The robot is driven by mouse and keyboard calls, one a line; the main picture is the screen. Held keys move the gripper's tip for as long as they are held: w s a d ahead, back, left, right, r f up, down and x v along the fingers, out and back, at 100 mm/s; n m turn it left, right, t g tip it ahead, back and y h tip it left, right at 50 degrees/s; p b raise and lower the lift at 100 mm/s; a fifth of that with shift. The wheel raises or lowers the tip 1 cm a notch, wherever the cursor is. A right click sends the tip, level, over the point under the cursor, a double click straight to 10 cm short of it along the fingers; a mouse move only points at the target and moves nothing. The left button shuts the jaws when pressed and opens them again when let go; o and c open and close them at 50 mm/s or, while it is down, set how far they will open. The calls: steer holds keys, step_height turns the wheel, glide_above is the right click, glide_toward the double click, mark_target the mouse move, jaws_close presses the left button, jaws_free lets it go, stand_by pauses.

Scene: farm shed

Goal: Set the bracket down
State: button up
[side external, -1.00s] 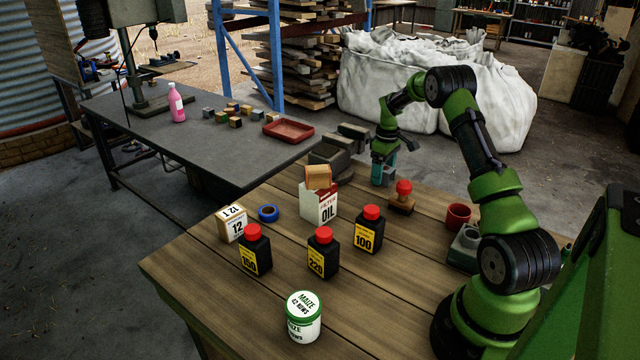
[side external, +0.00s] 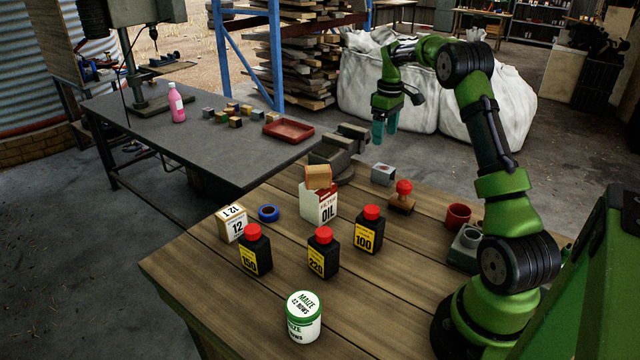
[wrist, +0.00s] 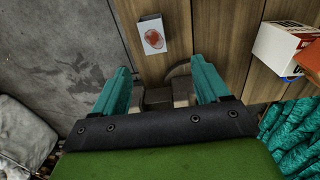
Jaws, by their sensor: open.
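The likely bracket is a small grey block (side external: 383,173) with a reddish round mark on its face. It rests on the wooden table near the far edge, between the vise and the red-knobbed stamp. In the wrist view the same block (wrist: 152,36) lies beyond the fingertips, close to the table edge, touching neither finger. My gripper (side external: 384,132) is above the block with its teal fingers spread and nothing between them. In the wrist view my gripper (wrist: 161,85) is open, with part of the grey vise showing below the gap.
The vise (side external: 338,150) stands left of the block and the red-knobbed stamp (side external: 402,196) to its right. The oil box (side external: 318,207), several black bottles and a red cup (side external: 457,215) stand nearer.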

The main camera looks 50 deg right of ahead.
steer(key=s+a+r+t, duration=0.1)
steer(key=a+r, duration=0.3)
steer(key=a, duration=0.3)
steer(key=a+r+m+t, duration=0.1)
steer(key=a+r, duration=0.3)
steer(key=a, duration=0.4)
steer(key=s+a+r+t, duration=0.1)
steer(key=a+r, duration=0.3)
steer(key=a, duration=0.3)
steer(key=s+a+f+m+t+y, duration=0.2)
steer(key=s+a+t, duration=0.2)
steer(key=s+a, duration=1)
steer(key=a, duration=0.3)
steer(key=shift+s+m, duration=0.15)
steer(key=shift+m, duration=0.25)
